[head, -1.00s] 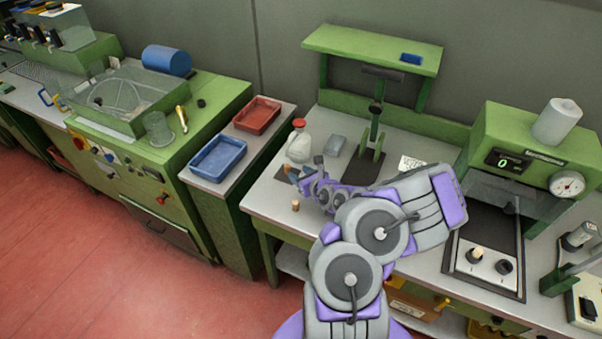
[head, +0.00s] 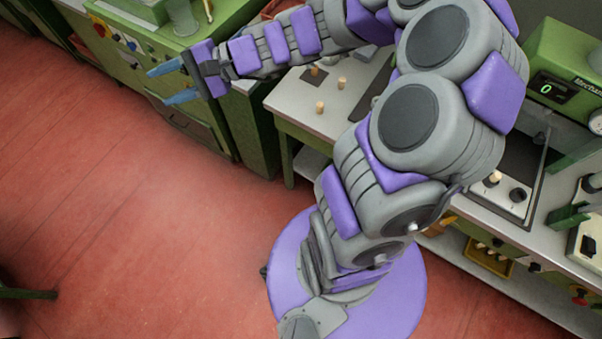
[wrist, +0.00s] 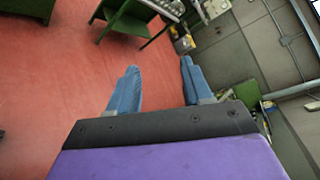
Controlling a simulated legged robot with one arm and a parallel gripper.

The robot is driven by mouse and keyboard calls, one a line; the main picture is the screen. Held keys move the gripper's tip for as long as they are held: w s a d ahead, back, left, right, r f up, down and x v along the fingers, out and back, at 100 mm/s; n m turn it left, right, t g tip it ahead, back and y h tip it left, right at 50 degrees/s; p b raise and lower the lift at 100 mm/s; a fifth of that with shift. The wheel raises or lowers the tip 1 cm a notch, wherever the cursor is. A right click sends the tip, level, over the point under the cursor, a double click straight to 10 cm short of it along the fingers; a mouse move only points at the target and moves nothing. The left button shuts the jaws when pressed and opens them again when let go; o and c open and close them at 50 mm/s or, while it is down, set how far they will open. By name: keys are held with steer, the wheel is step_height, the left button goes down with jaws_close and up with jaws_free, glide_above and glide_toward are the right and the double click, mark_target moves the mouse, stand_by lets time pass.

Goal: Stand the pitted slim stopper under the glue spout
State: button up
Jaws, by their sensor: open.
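Three small cork stoppers stand on the grey bench left of my arm: one near the front edge (head: 320,107), one behind it to the right (head: 342,82), and one further back on a dark patch (head: 315,70). They are too small to tell which is slim or pitted. My gripper (head: 159,87) is open and empty, out to the left of the stoppers and in front of the green cabinet. The wrist view also shows my gripper (wrist: 160,66), its blue fingers apart with nothing between them. I cannot make out the glue spout; my arm covers much of the bench.
A green machine with a lit display (head: 546,89) stands at the right. A pale knob or stopper (head: 493,178) is on its front panel. A yellow bin (head: 486,258) sits below the bench. The red floor (head: 150,240) is open at the left front.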

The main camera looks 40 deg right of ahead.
steer(key=s+a+f+n+g+h, duration=0.2)
steer(key=s+n+g+h, duration=0.15)
steer(key=s, duration=0.55)
steer(key=s+a+f+n+g+h, duration=0.2)
steer(key=s+n+g, duration=0.25)
steer(key=s, duration=0.45)
steer(key=s+d+f+n+h, duration=0.1)
steer(key=s+d+n+h, duration=0.2)
steer(key=s+d+h, duration=0.5)
steer(key=s+d, duration=0.3)
steer(key=d, duration=0.3)
steer(key=shift+f, duration=0.25)
steer(key=shift+d+h, duration=0.1)
steer(key=shift+h, duration=0.15)
